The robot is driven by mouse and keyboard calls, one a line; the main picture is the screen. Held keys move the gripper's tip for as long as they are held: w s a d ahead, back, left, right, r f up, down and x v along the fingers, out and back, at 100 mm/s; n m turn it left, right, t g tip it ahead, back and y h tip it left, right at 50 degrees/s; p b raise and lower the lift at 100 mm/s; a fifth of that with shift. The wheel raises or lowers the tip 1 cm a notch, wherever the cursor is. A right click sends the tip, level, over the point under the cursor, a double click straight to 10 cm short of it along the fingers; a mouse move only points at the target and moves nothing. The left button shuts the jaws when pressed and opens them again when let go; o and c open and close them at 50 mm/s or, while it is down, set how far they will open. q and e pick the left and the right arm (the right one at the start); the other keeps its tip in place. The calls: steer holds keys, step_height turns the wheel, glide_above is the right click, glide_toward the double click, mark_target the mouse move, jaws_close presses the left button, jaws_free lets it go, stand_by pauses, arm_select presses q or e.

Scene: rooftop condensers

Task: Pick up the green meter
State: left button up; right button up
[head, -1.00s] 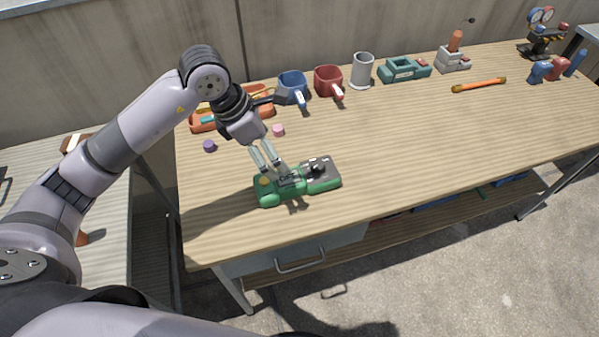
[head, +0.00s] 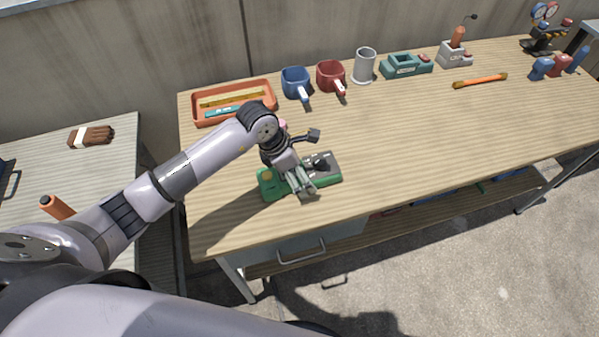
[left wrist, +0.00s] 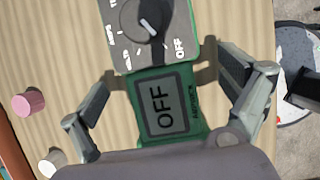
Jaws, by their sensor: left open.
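The green meter (head: 271,184) lies flat on the wooden workbench near its front left edge. In the left wrist view the meter (left wrist: 167,105) shows a grey dial panel with a knob and a display reading OFF. My left gripper (head: 303,192) is over the middle of the meter, pointing down. In the left wrist view its two fingers (left wrist: 163,95) are spread, one on each side of the meter's display part, with gaps visible. The arm hides part of the meter in the head view. My right gripper is not seen.
A pink cylinder (left wrist: 29,102) is left of the meter in the left wrist view. The bench's right front (head: 450,135) is clear.

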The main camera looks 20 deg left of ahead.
arm_select(q)
steer(key=shift+f, duration=0.1)
steer(key=c, duration=1.6)
steer(key=shift+w, duration=0.1)
steer(key=shift+c, duration=0.3)
